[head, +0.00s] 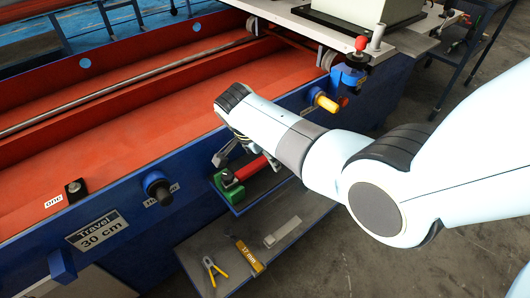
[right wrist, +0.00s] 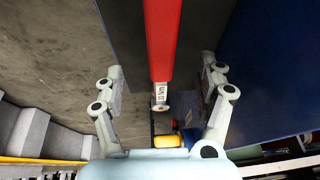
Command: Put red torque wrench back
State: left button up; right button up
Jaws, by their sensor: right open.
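The red torque wrench (head: 251,168) shows as a red bar below my right wrist in the head view, partly hidden by the gripper. In the right wrist view the red bar (right wrist: 160,42) runs from the top edge towards the middle and ends in a pale, marked end piece. My right gripper (head: 227,163) is open. In the right wrist view its fingers (right wrist: 163,78) stand on either side of the bar, with gaps on both sides. A green block (head: 232,193) lies by the bar's left end on a small blue shelf. My left gripper is not in view.
A grey lower tray (head: 215,255) holds yellow-handled pliers (head: 215,271), a yellow marked piece (head: 250,256) and a grey piece (head: 283,232). The blue machine wall carries a black knob (head: 158,187) and a yellow handle (head: 326,102).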

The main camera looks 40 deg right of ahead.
jog(key=shift+p+v, duration=1.2)
jog(key=shift+v, duration=0.3)
